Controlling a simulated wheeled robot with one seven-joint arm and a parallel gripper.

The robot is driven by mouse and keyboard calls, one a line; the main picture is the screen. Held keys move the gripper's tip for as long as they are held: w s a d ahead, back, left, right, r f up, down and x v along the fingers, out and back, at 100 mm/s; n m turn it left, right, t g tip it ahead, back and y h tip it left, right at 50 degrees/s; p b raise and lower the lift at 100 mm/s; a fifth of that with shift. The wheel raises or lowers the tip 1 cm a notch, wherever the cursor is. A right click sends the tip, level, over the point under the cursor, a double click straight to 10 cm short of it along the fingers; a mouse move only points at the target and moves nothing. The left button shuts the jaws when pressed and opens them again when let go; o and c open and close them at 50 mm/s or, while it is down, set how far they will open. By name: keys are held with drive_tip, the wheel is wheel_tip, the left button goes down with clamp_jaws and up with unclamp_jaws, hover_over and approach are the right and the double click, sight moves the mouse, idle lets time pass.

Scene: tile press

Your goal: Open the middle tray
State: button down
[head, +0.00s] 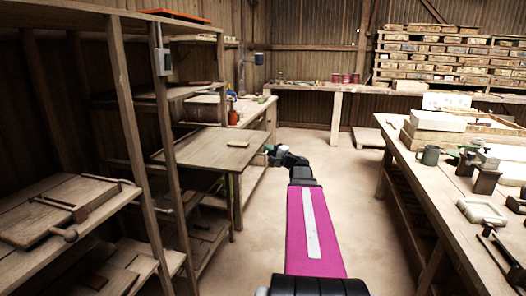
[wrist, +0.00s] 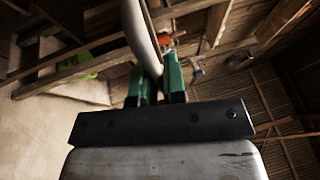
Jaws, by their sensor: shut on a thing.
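A flat wooden tray (head: 205,147) juts out from the rack at middle height, toward the aisle. My gripper (head: 268,149) is at its right-hand front edge. In the wrist view, the green fingers of my gripper (wrist: 158,82) are shut on a curved grey bar (wrist: 146,35), which looks like a handle. Where the bar joins the tray is too small to tell in the head view.
The wooden rack (head: 128,120) stands at left, with a lower shelf board (head: 60,205) bearing wooden pieces. A long workbench (head: 430,175) with a mug (head: 431,155) and tools runs along the right. The floor (head: 320,160) between them is clear.

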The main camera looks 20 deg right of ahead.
idle(0.3)
drive_tip(key=c, duration=1.2)
unclamp_jaws()
drive_tip(key=shift+d, duration=0.1)
drive_tip(key=v, duration=1)
drive_tip(key=shift+s+d, duration=0.15)
drive_tip(key=shift+s, duration=0.2)
drive_tip(key=shift+f, duration=0.1)
